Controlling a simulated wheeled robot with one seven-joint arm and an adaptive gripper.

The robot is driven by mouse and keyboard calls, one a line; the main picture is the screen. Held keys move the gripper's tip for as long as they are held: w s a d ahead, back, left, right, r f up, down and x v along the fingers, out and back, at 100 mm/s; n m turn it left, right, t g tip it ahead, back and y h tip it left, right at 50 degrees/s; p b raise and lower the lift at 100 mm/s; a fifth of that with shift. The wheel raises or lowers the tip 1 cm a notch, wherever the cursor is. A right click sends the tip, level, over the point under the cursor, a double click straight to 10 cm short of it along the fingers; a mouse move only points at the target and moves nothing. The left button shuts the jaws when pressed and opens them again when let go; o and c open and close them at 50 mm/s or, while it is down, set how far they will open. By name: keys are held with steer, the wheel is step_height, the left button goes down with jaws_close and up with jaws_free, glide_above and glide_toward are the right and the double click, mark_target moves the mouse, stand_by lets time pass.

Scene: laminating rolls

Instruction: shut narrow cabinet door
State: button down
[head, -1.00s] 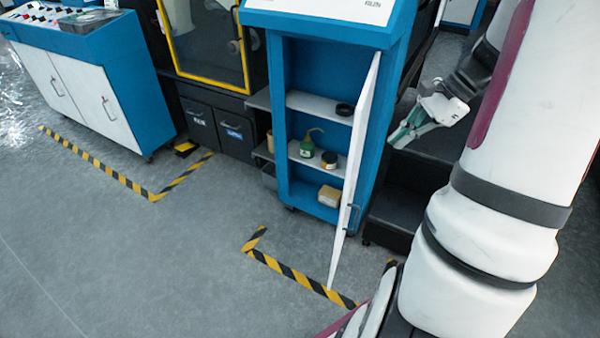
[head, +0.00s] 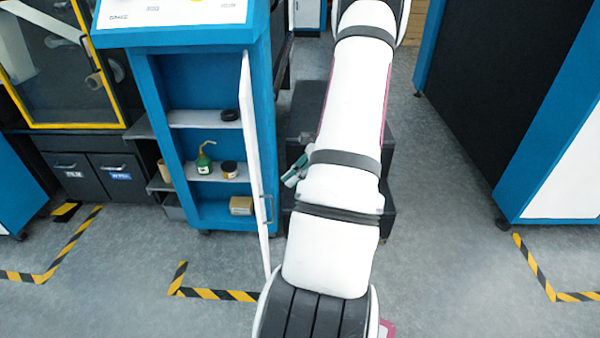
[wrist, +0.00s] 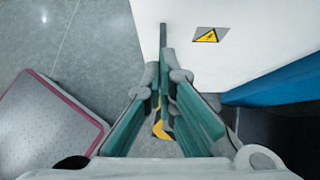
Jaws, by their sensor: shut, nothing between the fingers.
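The narrow blue cabinet (head: 262,135) stands left of my arm in the head view. Its white door (head: 250,150) is hinged on the right and stands wide open towards me, seen almost edge-on. A grey handle (head: 268,209) shows on the door. My gripper (head: 295,172) is just right of the door, partly hidden by my arm. In the wrist view the gripper (wrist: 161,76) is shut and empty, by the white door panel (wrist: 265,30) with its yellow warning label. A grey bar, possibly the handle, lies beyond the fingertips; contact cannot be told.
Shelves inside the cabinet hold a green bottle (head: 204,160), a dark jar (head: 229,169) and a small box (head: 241,205). Dark steps (head: 310,130) stand behind my arm. A blue and white machine (head: 560,170) is at right. Floor is clear between.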

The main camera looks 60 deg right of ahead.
mark_target(260, 197)
steer(key=shift+w+a+f+b, duration=0.15)
steer(key=shift+w+a+f, duration=0.35)
steer(key=shift+w, duration=0.35)
steer(key=shift+w+a+f+b, duration=0.15)
steer(key=shift+w+a+f, duration=0.1)
steer(key=shift+w+a, duration=0.55)
steer(key=shift+w+a+f+b, duration=0.15)
steer(key=shift+w+a+f, duration=0.25)
steer(key=shift+w, duration=0.55)
